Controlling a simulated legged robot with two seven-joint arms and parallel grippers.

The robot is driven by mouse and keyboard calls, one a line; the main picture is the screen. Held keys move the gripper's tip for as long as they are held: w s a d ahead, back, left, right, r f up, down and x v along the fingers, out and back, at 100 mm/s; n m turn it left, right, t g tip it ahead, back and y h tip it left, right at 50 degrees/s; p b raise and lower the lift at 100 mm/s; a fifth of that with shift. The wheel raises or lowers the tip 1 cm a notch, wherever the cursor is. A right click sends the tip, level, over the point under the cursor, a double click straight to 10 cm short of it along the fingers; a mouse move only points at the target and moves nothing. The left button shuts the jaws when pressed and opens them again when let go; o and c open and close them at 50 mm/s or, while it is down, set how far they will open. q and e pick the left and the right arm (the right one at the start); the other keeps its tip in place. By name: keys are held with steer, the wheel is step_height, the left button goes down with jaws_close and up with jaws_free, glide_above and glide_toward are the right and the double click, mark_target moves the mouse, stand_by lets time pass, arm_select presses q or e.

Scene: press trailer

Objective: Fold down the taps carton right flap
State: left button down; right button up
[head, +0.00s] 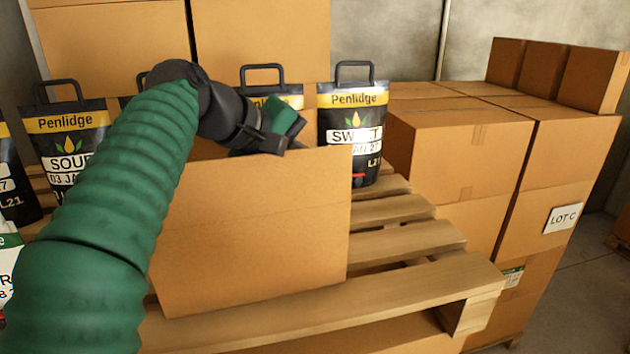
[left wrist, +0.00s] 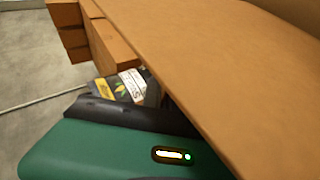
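The taps carton appears to be the plain brown box (head: 255,240) at the front of the pallet; no label shows on its near face. A faint line crosses that face below its upper edge. I cannot make out its right flap as a separate piece or see inside. My left gripper (head: 268,140) is at the carton's upper edge, near the middle; whether it touches is unclear. Its fingertips are not clear enough to show open or shut. In the left wrist view a broad cardboard panel (left wrist: 220,70) runs diagonally close beside my green gripper housing. My right gripper is not in view.
Black Penlidge pouches with handles (head: 352,115) stand behind and left of the carton. Stacked cartons (head: 455,150), one labelled LOT C, rise to the right. Large boxes (head: 110,45) stand at the back. Bare pallet slats (head: 405,240) lie right of the carton.

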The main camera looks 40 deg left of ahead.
arm_select(q)
steer(key=shift+s+a+f+t+b, duration=0.15)
steer(key=shift+f+t+b, duration=0.25)
steer(key=shift+f+b, duration=0.3)
steer(key=shift+r+h+b, duration=0.2)
steer(key=shift+h+b, duration=0.1)
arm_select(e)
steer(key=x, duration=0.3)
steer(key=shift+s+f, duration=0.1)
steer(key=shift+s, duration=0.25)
arm_select(q)
steer(key=c, duration=1.7)
jaws_free()
steer(key=shift+a, duration=0.2)
steer(key=shift+c, duration=0.2)
steer(key=shift+o, duration=0.5)
steer(key=shift+w+a+t, duration=0.3)
steer(key=shift+a, duration=0.1)
steer(key=b+v, duration=0.1)
steer(key=v, duration=0.6)
steer(key=shift+s, duration=0.15)
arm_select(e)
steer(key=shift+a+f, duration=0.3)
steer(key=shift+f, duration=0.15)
